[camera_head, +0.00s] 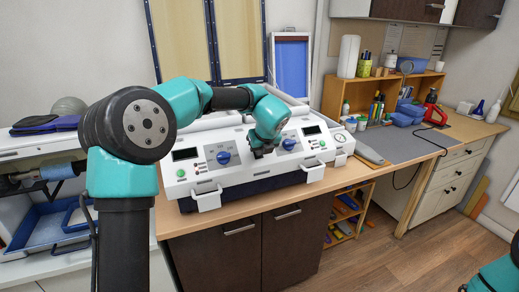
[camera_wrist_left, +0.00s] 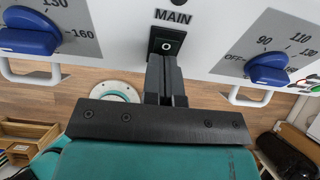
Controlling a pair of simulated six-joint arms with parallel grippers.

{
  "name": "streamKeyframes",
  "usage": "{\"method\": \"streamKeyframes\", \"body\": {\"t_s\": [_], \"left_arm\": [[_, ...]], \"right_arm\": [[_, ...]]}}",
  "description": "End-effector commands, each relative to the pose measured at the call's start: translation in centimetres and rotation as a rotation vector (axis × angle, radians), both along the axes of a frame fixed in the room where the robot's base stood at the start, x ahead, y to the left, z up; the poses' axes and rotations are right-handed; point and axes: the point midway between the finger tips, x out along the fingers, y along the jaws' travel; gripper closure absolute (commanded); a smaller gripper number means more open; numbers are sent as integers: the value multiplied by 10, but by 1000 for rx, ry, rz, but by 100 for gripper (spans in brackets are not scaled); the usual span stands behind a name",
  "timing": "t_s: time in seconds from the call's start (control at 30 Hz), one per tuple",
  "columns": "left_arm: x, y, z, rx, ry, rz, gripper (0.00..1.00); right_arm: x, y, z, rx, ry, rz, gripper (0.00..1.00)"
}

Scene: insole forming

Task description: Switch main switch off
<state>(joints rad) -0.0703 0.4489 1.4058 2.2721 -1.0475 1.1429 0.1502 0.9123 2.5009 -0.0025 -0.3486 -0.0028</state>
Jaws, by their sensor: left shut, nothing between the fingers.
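The main switch (camera_wrist_left: 167,43) is a black rocker with a white circle mark, under the word MAIN on the white machine panel in the left wrist view. My left gripper (camera_wrist_left: 165,62) is shut and empty, its fingertips at the switch's lower edge. I cannot tell whether they touch it. In the head view the left gripper (camera_head: 262,152) is at the middle of the white machine (camera_head: 258,182), between its two blue knobs, and hides the switch. My right gripper is outside the view; only a piece of the right arm shows at the lower right.
A blue knob (camera_wrist_left: 28,40) is left of the switch and another blue knob (camera_wrist_left: 266,70) is right of it, each near a white handle. The machine stands on a wooden counter (camera_head: 190,220). A grey mat (camera_head: 400,143) to the right is mostly clear.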

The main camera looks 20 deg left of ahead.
Motion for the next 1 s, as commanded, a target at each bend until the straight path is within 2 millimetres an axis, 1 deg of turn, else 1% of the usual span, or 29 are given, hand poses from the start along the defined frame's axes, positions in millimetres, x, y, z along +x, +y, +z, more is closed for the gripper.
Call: {"method": "streamKeyframes", "body": {"t_s": [0.17,0.27,0.37,0.47,0.8,0.9,1.0], "left_arm": [[-1,-1,3,0,-2,0,100],[-5,-4,10,-1,-2,1,100],[-11,-8,21,-1,-2,2,100],[-18,-14,35,0,-3,3,100],[-31,-28,98,-1,-4,4,100],[-35,-31,112,0,-3,4,100],[-37,-33,122,0,-1,3,100]], "right_arm": [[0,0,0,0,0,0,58],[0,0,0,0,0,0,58],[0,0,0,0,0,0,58],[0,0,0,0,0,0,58],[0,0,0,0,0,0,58],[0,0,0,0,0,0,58],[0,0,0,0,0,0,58]]}}
